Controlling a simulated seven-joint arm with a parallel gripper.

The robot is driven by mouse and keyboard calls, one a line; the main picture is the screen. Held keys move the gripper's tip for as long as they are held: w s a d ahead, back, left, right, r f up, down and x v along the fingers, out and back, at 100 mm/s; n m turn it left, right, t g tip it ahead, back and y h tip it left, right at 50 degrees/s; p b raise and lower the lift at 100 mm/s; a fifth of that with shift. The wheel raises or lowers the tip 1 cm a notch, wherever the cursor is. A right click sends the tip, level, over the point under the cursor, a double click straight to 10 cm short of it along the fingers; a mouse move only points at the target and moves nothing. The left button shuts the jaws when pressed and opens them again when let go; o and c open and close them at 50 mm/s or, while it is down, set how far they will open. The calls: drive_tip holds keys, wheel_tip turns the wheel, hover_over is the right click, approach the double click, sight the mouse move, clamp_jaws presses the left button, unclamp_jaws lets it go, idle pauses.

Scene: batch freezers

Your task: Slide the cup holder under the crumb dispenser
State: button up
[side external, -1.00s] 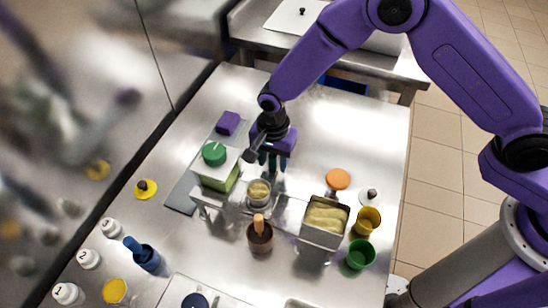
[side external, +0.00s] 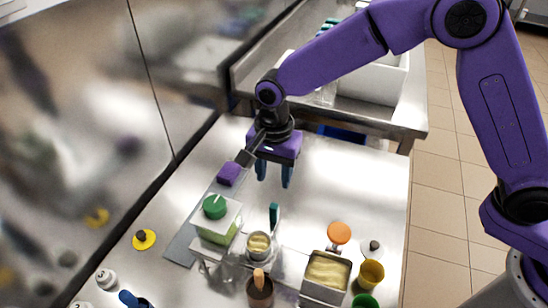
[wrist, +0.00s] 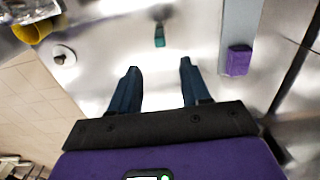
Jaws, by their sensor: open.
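The crumb dispenser (side external: 216,228), a clear box with a green lid and green contents, stands on the left side of the table in the side view. The cup holder (side external: 258,260) is to its right and apart from it, with a cup (side external: 259,243) of pale crumbs in it. A teal upright handle (side external: 273,215) rises behind the cup; it also shows in the wrist view (wrist: 159,38). My gripper (side external: 275,176) is open and empty, raised behind the handle with clear space between. Its blue fingers point down. The dispenser is not visible in the wrist view.
A purple block (side external: 229,173) lies on the grey strip behind the dispenser. A brown cup with a wooden handle (side external: 259,290), a metal bin (side external: 326,275), an orange disc (side external: 339,232) and a yellow cup (side external: 371,273) stand in front and right. The back right tabletop is clear.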

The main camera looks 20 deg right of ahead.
drive_tip(key=shift+r, duration=1.95)
drive_tip(key=g+y, duration=0.3)
approach(274, 205)
drive_tip(key=x, duration=1.2)
drive_tip(key=shift+f, duration=0.1)
clamp_jaws()
